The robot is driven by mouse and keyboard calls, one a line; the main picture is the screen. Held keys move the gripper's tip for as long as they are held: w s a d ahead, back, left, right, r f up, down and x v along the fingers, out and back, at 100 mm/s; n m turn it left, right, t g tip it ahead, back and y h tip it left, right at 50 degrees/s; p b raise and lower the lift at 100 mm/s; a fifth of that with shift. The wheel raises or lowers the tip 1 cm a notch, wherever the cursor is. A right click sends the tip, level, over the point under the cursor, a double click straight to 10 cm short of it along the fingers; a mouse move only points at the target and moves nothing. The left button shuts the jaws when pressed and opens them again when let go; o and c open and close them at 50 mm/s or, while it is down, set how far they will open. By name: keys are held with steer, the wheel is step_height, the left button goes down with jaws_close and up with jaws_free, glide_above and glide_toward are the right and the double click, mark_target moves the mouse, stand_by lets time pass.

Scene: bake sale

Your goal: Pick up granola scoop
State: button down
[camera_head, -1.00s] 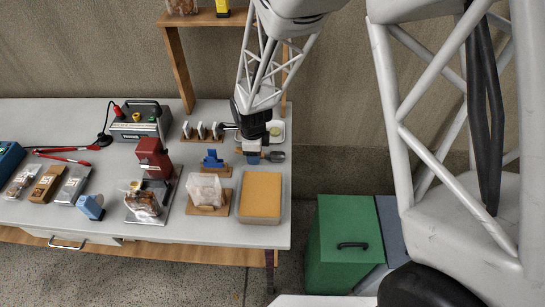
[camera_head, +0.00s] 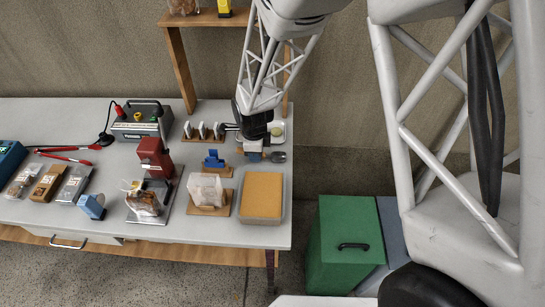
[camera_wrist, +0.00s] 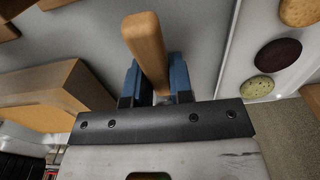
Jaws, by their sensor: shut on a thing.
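The granola scoop shows in the head view as a grey metal bowl (camera_head: 278,157) just right of my gripper (camera_head: 255,156), near the table's right edge. In the wrist view its wooden handle (camera_wrist: 146,42) runs between the two blue fingers of my gripper (camera_wrist: 155,80), which are shut on it. The scoop's bowl is hidden in the wrist view. In the head view most of the handle is hidden by my gripper. I cannot tell whether the scoop is clear of the table.
A white tray (camera_wrist: 225,65) with round cookies lies beside the gripper. A wooden shelf post (camera_head: 180,70) rises behind.

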steer(key=shift+r, duration=0.15)
steer(key=shift+r, duration=4.85)
steer(key=c, duration=1.7)
jaws_free()
jaws_close()
steer(key=shift+s, duration=0.15)
steer(key=s+a+r+n+g+y, duration=0.1)
steer(key=s+n+y, duration=0.1)
steer(key=s, duration=0.7)
steer(key=s+a+r+n+g+y, duration=0.1)
steer(key=s+r+n+g+y, duration=0.1)
steer(key=s, duration=0.7)
steer(key=shift+s+r+n+y, duration=0.15)
steer(key=shift+r+n+y, duration=0.1)
steer(key=shift+n+y, duration=0.65)
